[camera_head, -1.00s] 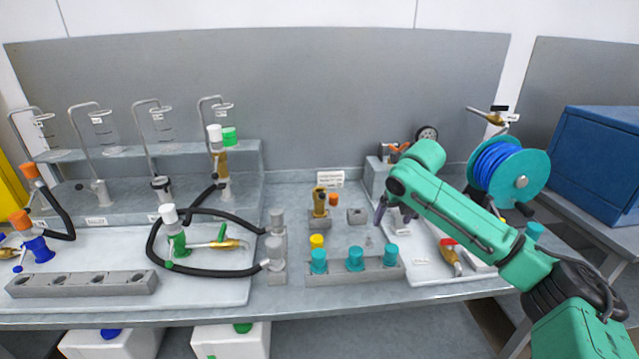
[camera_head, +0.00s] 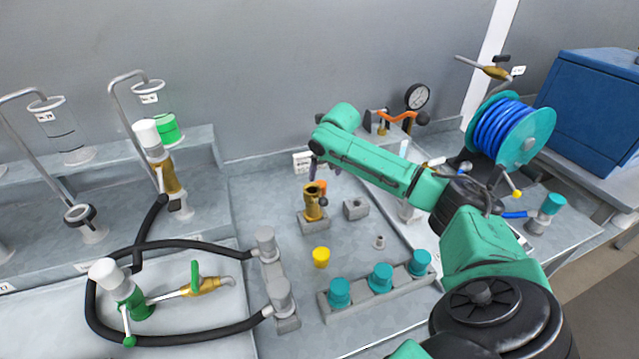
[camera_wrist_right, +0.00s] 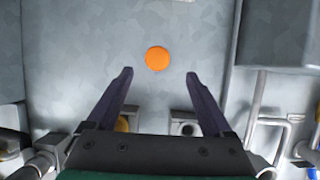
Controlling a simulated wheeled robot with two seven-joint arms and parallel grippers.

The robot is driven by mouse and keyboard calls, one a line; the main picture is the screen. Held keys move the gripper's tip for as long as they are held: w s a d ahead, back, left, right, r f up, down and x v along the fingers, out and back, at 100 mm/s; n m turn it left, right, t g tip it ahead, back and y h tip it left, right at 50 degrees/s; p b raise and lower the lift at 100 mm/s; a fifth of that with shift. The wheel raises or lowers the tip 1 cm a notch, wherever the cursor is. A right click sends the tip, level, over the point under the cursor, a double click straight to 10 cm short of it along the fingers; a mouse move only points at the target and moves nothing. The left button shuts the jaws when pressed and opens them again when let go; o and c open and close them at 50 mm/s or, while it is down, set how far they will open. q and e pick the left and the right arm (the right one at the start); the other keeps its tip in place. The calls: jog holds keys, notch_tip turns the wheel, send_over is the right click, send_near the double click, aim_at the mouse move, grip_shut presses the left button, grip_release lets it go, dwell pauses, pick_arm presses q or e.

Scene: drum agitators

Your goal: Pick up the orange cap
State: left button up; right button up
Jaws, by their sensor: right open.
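The orange cap (camera_wrist_right: 157,59) lies on the grey bench top in the right wrist view, seen from above as a round disc. It sits a little beyond my right gripper's fingertips and between their lines. My right gripper (camera_wrist_right: 157,76) is open and empty, its two dark fingers spread apart. In the head view a small part of the orange cap (camera_head: 321,186) shows behind the brass fitting, and my right gripper (camera_head: 314,170) hangs just above and beside it, partly hidden by the arm. My left gripper is not in view.
A brass fitting (camera_head: 313,204) stands in a grey block close in front of the cap. A small grey block (camera_head: 355,208), a yellow cap (camera_head: 321,257) and a rack (camera_head: 357,303) with teal caps are nearby. A pressure gauge (camera_head: 417,97) and blue hose reel (camera_head: 511,135) stand right.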

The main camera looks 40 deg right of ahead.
aim_at(320, 183)
jog(key=p+x, duration=0.1)
jog(key=x, duration=0.6)
jog(key=shift+w+a+f, duration=0.1)
jog(key=shift+w, duration=0.2)
jog(key=shift+f, duration=0.25)
grip_shut()
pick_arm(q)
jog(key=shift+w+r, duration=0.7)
pick_arm(e)
jog(key=shift+w+r, duration=0.1)
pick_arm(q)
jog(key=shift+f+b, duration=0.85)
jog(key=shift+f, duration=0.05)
pick_arm(e)
notch_tip(320, 183, up, 20)
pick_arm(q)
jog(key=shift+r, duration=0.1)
